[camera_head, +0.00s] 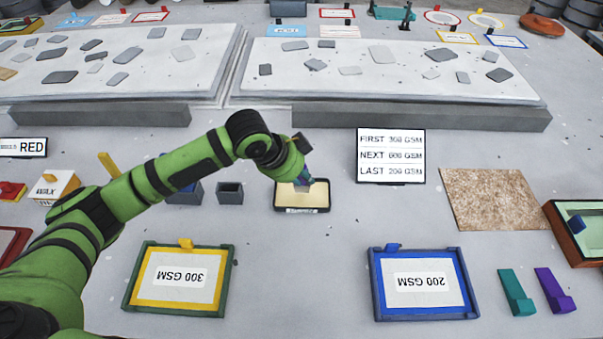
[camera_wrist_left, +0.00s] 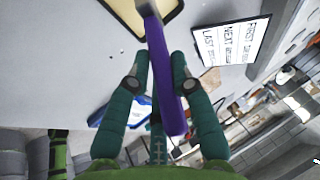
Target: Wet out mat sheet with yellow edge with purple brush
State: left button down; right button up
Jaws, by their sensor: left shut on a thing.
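The mat sheet with yellow edge (camera_head: 178,292), labelled 300 GSM, lies in a green frame with a yellow tab at front left. My left gripper (camera_head: 302,168) is shut on the purple brush (camera_wrist_left: 166,82), which stands between its fingers in the wrist view. In the head view the gripper is over a shallow tray (camera_head: 324,206) with cream-coloured contents, well behind the sheet. The brush's lower end is at the tray, but I cannot tell whether it touches the contents. The tray also shows at the top of the wrist view (camera_wrist_left: 130,14). My right gripper is not in view.
A blue-edged 200 GSM sheet (camera_head: 419,296) lies in a blue frame at front right, beside teal (camera_head: 515,293) and purple (camera_head: 554,291) wedge-shaped pieces. An order sign (camera_head: 391,156) and brown board (camera_head: 493,199) are behind. Clear table lies between the two frames.

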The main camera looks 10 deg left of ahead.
pick_arm(q)
jog(key=shift+f, duration=0.45)
dwell(0.7)
jog(key=shift+s+f+p, duration=0.1)
jog(key=shift+p, duration=0.2)
dwell(1.4)
notch_tip(320, 180, up, 7)
jog(key=p, duration=0.8)
dwell(0.4)
dwell(0.5)
